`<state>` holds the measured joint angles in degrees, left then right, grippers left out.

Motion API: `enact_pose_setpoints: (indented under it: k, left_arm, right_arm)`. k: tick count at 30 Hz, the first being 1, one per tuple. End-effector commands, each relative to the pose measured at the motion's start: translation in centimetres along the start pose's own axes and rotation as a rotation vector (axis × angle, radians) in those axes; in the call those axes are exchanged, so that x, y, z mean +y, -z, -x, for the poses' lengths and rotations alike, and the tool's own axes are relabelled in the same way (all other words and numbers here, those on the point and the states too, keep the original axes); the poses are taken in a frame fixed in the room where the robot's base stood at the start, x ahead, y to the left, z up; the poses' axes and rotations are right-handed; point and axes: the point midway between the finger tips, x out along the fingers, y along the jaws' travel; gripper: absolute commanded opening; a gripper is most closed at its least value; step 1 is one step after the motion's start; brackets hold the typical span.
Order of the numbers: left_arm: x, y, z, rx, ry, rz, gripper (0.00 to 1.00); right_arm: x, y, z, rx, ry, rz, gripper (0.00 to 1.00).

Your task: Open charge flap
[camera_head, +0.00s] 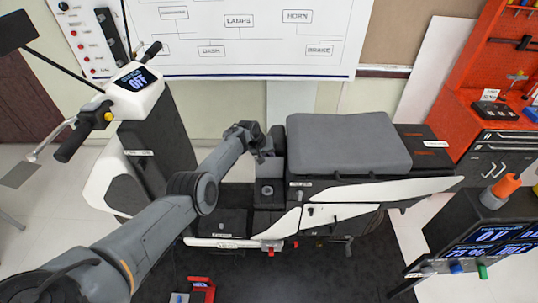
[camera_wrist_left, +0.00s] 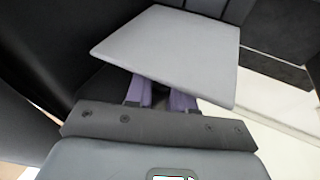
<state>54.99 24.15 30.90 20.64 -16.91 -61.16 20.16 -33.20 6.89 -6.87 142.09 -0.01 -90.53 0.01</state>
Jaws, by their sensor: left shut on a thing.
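The charge flap (camera_wrist_left: 175,50) is a flat light-grey plate in the left wrist view. It stands out tilted in front of my left gripper and covers the ends of its purple fingers. My left gripper (camera_head: 266,155) is at the front end of the seat in the head view, above the scooter's dark centre block. It also shows in the left wrist view (camera_wrist_left: 165,97), where its fingers are close together and shut on the flap. The contact itself is hidden behind the plate. My right gripper is not in view.
The grey seat (camera_head: 345,143) is right beside my left gripper. A round fitting (camera_head: 267,190) sits on the centre block just below. The handlebar column (camera_head: 140,95) stands to the left. A red tool bench (camera_head: 490,110) and a display unit (camera_head: 485,235) are at the right.

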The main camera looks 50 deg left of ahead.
Motion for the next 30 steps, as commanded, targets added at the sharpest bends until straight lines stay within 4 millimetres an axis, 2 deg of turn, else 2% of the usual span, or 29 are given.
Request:
enact_pose_setpoints:
  k: [17, 18, 21, 30]
  left_arm:
    - [-0.12, -0.05, -0.13, 0.004, 0.001, 0.002, 0.00]
    - [-0.11, -0.05, -0.13, 0.004, 0.001, 0.002, 0.27]
    - [-0.09, -0.06, -0.12, 0.003, 0.001, 0.002, 0.42]
    - [0.00, -0.05, -0.02, 0.002, 0.000, 0.001, 0.42]
  right_arm:
    - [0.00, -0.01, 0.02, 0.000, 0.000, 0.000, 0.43]
    - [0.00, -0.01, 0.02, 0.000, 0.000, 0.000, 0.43]
    - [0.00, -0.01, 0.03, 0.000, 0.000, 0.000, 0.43]
    - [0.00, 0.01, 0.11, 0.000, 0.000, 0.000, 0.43]
